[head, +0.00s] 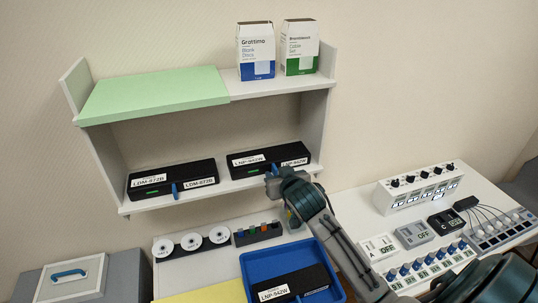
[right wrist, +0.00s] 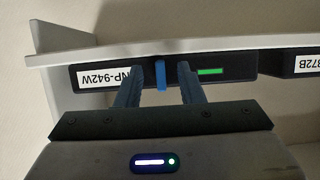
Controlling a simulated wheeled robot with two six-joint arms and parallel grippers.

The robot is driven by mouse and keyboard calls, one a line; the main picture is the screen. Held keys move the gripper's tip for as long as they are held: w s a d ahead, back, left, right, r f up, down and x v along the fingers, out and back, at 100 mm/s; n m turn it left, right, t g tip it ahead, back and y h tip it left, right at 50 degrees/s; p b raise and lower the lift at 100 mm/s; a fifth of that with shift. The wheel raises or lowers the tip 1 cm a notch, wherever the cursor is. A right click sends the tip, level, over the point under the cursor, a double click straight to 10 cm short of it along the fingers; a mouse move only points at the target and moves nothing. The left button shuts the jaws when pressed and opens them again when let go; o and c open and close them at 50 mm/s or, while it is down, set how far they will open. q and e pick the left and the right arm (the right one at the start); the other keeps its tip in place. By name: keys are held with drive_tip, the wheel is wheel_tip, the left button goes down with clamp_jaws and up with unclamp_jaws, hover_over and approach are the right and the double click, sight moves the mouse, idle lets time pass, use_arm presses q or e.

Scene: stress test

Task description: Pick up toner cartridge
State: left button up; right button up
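A black toner cartridge labelled LNP-942W (head: 262,157) lies on the right half of the lower shelf; it also shows upside down in the right wrist view (right wrist: 225,72). It has a blue tab (right wrist: 161,75) on its front. My right gripper (right wrist: 158,85) is open in front of it, its blue fingers on either side of the tab with gaps. In the head view the right gripper (head: 272,180) partly covers the cartridge's front. Another black cartridge, LDM-872B (head: 172,180), sits on the left of the shelf. A third, LNP-942W (head: 290,284), lies in a blue tray. My left gripper is not in view.
The blue tray (head: 256,264) stands on the bench below the shelf (head: 225,186). Two boxes, one blue and white (head: 255,48) and one green and white (head: 299,45), stand above. White discs (head: 190,241) and a control panel (head: 420,188) are nearby.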

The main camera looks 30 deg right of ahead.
drive_tip(key=shift+w+d+f, duration=0.1)
drive_tip(key=shift+w+f, duration=0.1)
drive_tip(key=shift+w, duration=0.25)
drive_tip(key=shift+s, duration=0.1)
clamp_jaws()
drive_tip(key=shift+r, duration=0.1)
drive_tip(key=shift+r, duration=0.35)
wheel_tip(320, 180, up, 9)
drive_tip(key=b, duration=0.3)
